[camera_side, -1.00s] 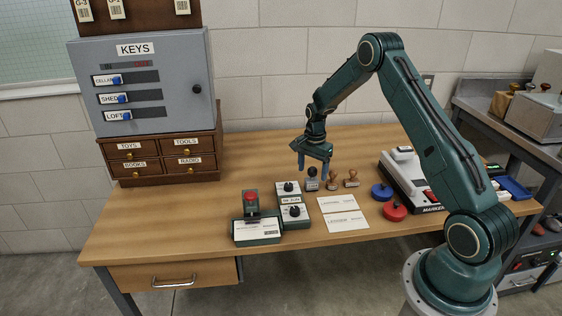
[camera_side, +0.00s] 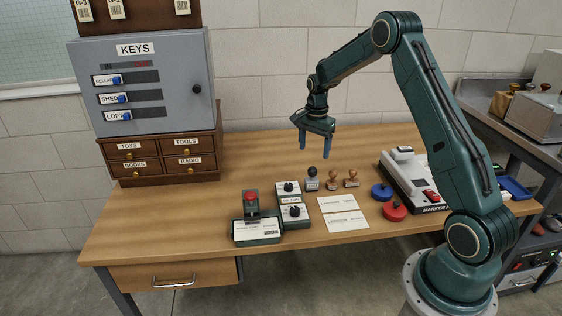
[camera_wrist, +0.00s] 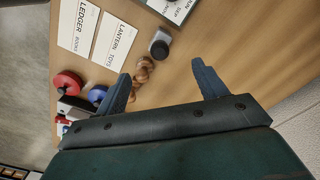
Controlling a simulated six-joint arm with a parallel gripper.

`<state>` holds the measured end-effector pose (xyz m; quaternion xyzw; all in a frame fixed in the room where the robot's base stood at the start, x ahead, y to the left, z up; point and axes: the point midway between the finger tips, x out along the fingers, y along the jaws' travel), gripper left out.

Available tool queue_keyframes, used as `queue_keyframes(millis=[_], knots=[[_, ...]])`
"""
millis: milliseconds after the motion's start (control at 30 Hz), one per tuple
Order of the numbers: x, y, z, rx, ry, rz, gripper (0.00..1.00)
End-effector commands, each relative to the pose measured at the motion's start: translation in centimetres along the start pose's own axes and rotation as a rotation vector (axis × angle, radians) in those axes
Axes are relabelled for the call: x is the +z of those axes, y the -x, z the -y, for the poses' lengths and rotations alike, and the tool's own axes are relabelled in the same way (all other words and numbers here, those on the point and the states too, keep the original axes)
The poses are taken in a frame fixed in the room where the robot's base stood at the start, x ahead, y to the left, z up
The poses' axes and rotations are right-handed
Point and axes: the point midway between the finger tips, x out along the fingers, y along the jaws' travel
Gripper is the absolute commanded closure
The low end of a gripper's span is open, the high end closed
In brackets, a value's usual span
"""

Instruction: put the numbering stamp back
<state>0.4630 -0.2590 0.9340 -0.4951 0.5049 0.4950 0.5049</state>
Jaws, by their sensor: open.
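The numbering stamp, seemingly the grey block with a dark round knob (camera_side: 312,180), stands upright on the table, left of two wooden-handled stamps (camera_side: 333,179). In the wrist view the dark-knobbed stamp (camera_wrist: 159,45) lies beyond my fingertips, apart from them. My gripper (camera_side: 315,150) is open and empty, pointing down above and behind the stamps. In the wrist view its two fingers (camera_wrist: 163,75) are spread wide, with nothing between the tips. One wooden stamp (camera_wrist: 145,67) shows close to the left finger, which partly hides the other.
Two white cards (camera_side: 345,221) lie in front. Blue (camera_side: 382,191) and red (camera_side: 395,211) round pieces lie to the right. The table behind the stamps is clear.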

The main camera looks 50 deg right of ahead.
Motion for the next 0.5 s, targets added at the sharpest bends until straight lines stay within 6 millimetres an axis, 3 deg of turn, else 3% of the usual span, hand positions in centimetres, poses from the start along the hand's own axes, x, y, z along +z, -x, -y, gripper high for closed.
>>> queue_keyframes(millis=[333,500], knots=[[0.1,0.2,0.0,-0.002,0.006,-0.001,0.29],[1.2,1.9,-0.1,-0.017,0.053,-0.009,0.29]])
